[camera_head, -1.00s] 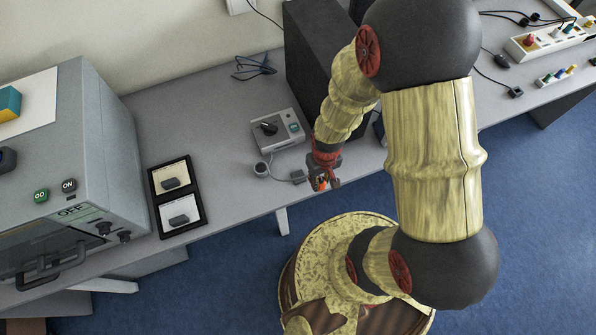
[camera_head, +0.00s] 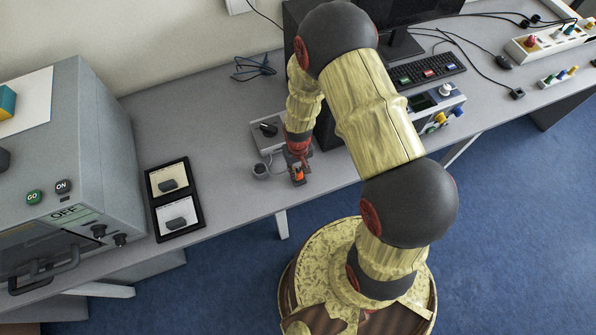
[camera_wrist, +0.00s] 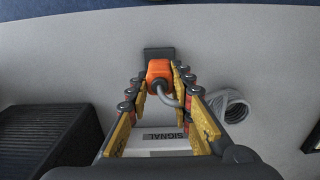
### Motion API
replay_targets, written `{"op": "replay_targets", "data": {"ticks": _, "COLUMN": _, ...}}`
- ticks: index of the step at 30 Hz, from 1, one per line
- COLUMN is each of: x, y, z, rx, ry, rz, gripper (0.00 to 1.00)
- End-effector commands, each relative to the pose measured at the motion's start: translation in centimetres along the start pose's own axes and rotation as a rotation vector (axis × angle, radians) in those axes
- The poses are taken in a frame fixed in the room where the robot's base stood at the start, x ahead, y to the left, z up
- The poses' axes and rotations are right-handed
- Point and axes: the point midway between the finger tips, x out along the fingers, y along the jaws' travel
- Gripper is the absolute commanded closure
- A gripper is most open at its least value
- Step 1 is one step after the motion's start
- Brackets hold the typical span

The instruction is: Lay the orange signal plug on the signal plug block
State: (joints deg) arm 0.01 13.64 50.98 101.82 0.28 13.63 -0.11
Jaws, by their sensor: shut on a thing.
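My gripper (camera_head: 298,170) is shut on the orange signal plug (camera_wrist: 159,70), which also shows as a small orange patch in the head view (camera_head: 298,175). In the wrist view the plug sits between the fingertips, and a grey cable bends from its near end. A dark block (camera_wrist: 158,52), seemingly the signal plug block, lies on the table directly beneath and past the plug. The plug hides part of it. I cannot tell whether the plug touches the block or hangs just above it. The gripper mostly hides the block in the head view.
A grey device (camera_head: 266,138) with a black knob, labelled SIGNAL (camera_wrist: 161,136) in the wrist view, stands behind the gripper. A coiled grey cable (camera_wrist: 230,106) lies beside it. A black computer tower (camera_wrist: 42,140) is close on the other side. The table's front edge is near.

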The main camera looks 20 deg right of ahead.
Motion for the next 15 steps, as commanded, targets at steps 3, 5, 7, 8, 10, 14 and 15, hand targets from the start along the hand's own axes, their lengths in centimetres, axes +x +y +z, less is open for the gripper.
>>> {"op": "replay_targets", "data": {"ticks": 3, "x": 1.22, "y": 0.01, "z": -0.07, "rx": 0.000, "ry": 0.001, "rz": 0.000, "gripper": 1.00}}
{"op": "replay_targets", "data": {"ticks": 5, "x": 1.20, "y": 0.02, "z": -0.11, "rx": 0.000, "ry": 0.002, "rz": 0.000, "gripper": 1.00}}
{"op": "replay_targets", "data": {"ticks": 7, "x": 1.14, "y": 0.02, "z": -0.10, "rx": 0.000, "ry": 0.002, "rz": 0.000, "gripper": 1.00}}
{"op": "replay_targets", "data": {"ticks": 8, "x": 1.13, "y": 0.02, "z": -0.09, "rx": 0.000, "ry": 0.002, "rz": 0.000, "gripper": 1.00}}
{"op": "replay_targets", "data": {"ticks": 10, "x": 1.15, "y": 0.02, "z": -0.08, "rx": 0.000, "ry": 0.002, "rz": 0.000, "gripper": 1.00}}
{"op": "replay_targets", "data": {"ticks": 14, "x": 1.55, "y": 0.02, "z": -0.07, "rx": 0.000, "ry": 0.001, "rz": 0.000, "gripper": 1.00}}
{"op": "replay_targets", "data": {"ticks": 15, "x": 1.44, "y": 0.02, "z": -0.06, "rx": 0.000, "ry": 0.001, "rz": 0.000, "gripper": 0.76}}
